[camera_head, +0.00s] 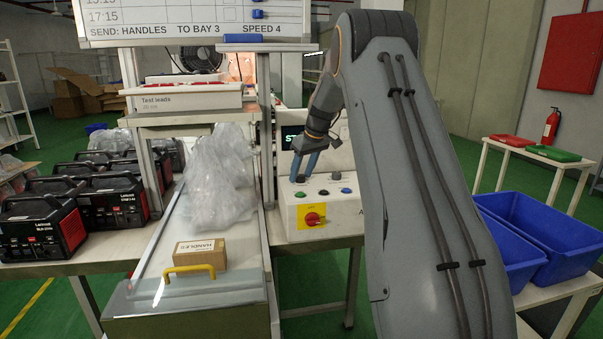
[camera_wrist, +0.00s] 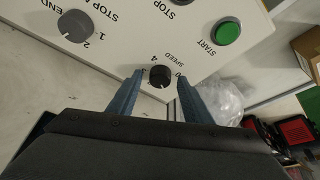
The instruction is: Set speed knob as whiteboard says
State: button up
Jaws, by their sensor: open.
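The whiteboard (camera_head: 190,22) at the top of the head view reads "SEND: HANDLES TO BAY 3 SPEED 4". The black speed knob (camera_wrist: 160,77) sits on the pale control panel (camera_wrist: 130,50), beside the printed word SPEED, with a 4 and a 0 around it. A pale mark shows on the knob, but I cannot tell which number it points to. My gripper (camera_wrist: 159,74) is open, with one blue fingertip on each side of the knob; contact is not clear. In the head view my gripper (camera_head: 306,166) is over the control box (camera_head: 345,213).
A grey knob (camera_wrist: 75,27) numbered 1 and 2 and a green START button (camera_wrist: 228,32) flank the speed knob. A HANDLES carton (camera_head: 200,254) lies on the conveyor at left. Blue bins (camera_head: 545,235) stand at right.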

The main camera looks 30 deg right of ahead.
jog(key=c, duration=1)
jog(key=shift+c, duration=0.2)
jog(key=m+p, duration=0.1)
jog(key=m, duration=0.1)
jog(key=m+h, duration=0.1)
jog(key=shift+a+r+m+p, duration=0.15)
jog(key=shift+m+p, duration=0.2)
jog(key=shift+m, duration=0.05)
jog(key=m+h, duration=0.1)
jog(key=m, duration=0.2)
jog(key=shift+w+a+m+h, duration=0.1)
jog(key=shift+a+m+h, duration=0.05)
jog(key=shift+m+h, duration=0.2)
jog(key=m, duration=0.2)
jog(key=m+g+h+b, duration=0.1)
jog(key=m, duration=0.1)
jog(key=shift+w+a+h, duration=0.1)
jog(key=shift+h, duration=0.15)
jog(key=shift+w+m+g+h+b, duration=0.1)
jog(key=shift+m+g+h+b, duration=0.4)
jog(key=shift+m+b, duration=1)
jog(key=shift+m+p, duration=0.4)
jog(key=shift+m, duration=0.25)
